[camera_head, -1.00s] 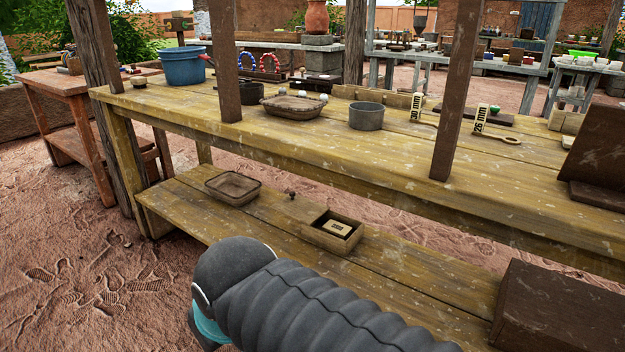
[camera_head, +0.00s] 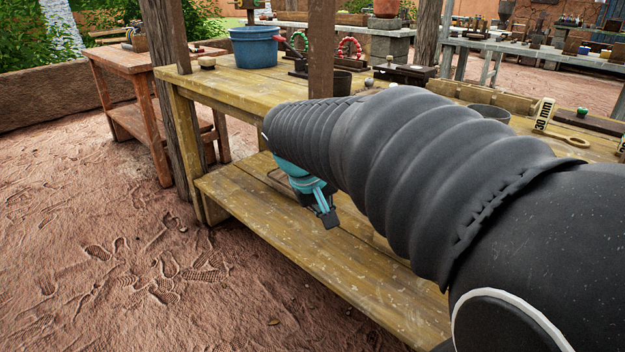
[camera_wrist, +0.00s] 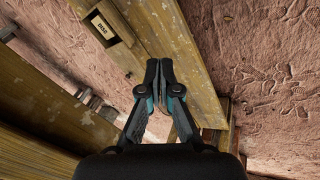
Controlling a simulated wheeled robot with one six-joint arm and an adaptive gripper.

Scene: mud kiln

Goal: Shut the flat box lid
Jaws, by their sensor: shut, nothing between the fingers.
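In the wrist view the small flat wooden box (camera_wrist: 118,36) sits on the lower shelf at the upper left. It holds a pale block with dark marks. Its lid (camera_wrist: 124,57) appears slid out toward my gripper, with a small dark knob near its outer end, so the box stands partly open. My gripper (camera_wrist: 159,68) is shut and empty, to the right of the lid and apparently above the shelf. In the head view my gripper (camera_head: 328,217) hangs over the lower shelf, pointing down; my arm hides the box there.
The lower shelf (camera_head: 300,262) is bare along its front. The workbench top (camera_head: 225,90) overhangs it, with a post (camera_head: 320,50) rising through the view. A blue bucket (camera_head: 254,47) stands on top. Open dirt floor (camera_head: 110,240) lies at left.

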